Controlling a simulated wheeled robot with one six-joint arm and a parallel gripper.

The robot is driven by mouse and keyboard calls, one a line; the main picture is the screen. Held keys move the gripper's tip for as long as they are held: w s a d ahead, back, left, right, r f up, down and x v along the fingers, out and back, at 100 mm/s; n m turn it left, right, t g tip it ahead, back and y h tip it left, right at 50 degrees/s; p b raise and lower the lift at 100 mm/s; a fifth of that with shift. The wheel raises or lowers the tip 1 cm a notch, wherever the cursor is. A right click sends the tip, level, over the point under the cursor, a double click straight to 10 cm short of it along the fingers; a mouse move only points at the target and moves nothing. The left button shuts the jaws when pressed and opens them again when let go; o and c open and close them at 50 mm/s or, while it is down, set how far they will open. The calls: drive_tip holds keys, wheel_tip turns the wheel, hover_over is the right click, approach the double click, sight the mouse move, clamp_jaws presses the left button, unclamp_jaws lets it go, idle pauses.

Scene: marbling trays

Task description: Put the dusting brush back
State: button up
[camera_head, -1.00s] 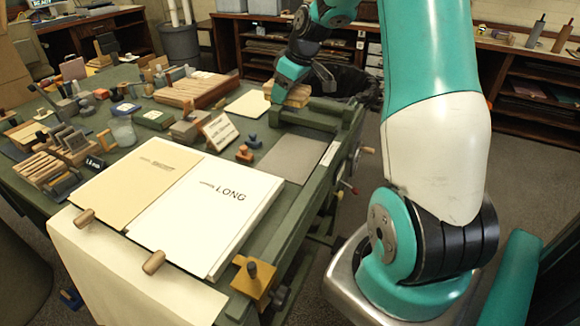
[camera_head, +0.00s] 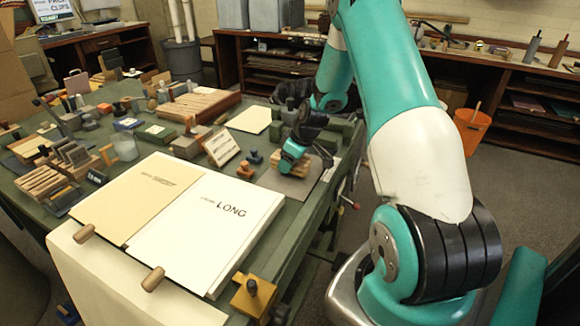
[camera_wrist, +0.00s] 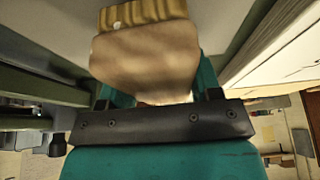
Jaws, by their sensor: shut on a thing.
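The dusting brush, a pale wooden block with tan bristles, shows large in the wrist view (camera_wrist: 145,58). In the head view the brush (camera_head: 310,172) is over the grey sheet at the bench's right edge. My gripper (camera_head: 292,163) is shut on the brush. In the wrist view, the brush sticks out ahead of the gripper's dark plate and hides the fingertips. I cannot tell whether the brush touches the sheet.
The grey sheet (camera_head: 270,182) lies under the arm, with a white LONG page (camera_head: 205,235) to its left. Small stamps (camera_head: 245,172) and a sign (camera_head: 222,146) stand beside it. A green rail (camera_head: 335,130) runs behind. An orange bin (camera_head: 472,130) stands on the floor.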

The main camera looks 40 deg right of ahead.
drive_tip(key=shift+f, duration=1.15)
drive_tip(key=o, duration=0.8)
drive_tip(key=shift+f, duration=0.1)
drive_tip(key=shift+o, duration=0.2)
drive_tip(key=v, duration=1.2)
drive_tip(key=shift+w+a, duration=0.15)
drive_tip(key=shift+a, duration=0.05)
drive_tip(key=s+a+r+n+g+y, duration=0.15)
drive_tip(key=a+r, duration=0.35)
drive_tip(key=a, duration=0.7)
drive_tip(key=s+a+r+y, duration=0.15)
drive_tip(key=a+r, duration=0.35)
drive_tip(key=a, duration=0.6)
drive_tip(key=s+a+r+n+g, duration=0.1)
drive_tip(key=s+a+r, duration=0.1)
drive_tip(key=s+a, duration=0.5)
drive_tip(key=s+a+r+g, duration=0.2)
drive_tip(key=s+a, duration=0.5)
drive_tip(key=s, duration=0.5)
drive_tip(key=shift+s+n, duration=0.15)
drive_tip(key=shift+n, duration=0.2)
